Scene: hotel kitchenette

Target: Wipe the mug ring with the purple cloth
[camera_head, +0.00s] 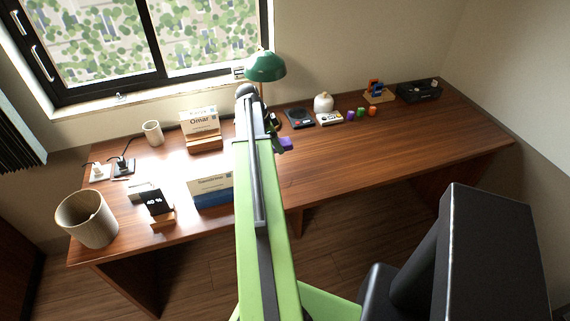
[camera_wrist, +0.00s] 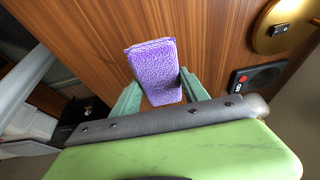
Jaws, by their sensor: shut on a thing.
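The purple cloth (camera_wrist: 153,66) is a folded, fuzzy block between the pale green fingers of my gripper (camera_wrist: 160,90) in the wrist view. My gripper is shut on it over the brown wooden desk (camera_wrist: 95,40). In the head view the cloth (camera_head: 286,143) shows just right of my arm, with my gripper (camera_head: 274,132) mostly hidden behind the arm. I cannot tell whether the cloth touches the desk. I cannot make out a mug ring in either view; my arm covers part of the desk.
Left are sign holders (camera_head: 203,142), a cup (camera_head: 153,133) and a bin (camera_head: 86,220). The desk's right front is clear.

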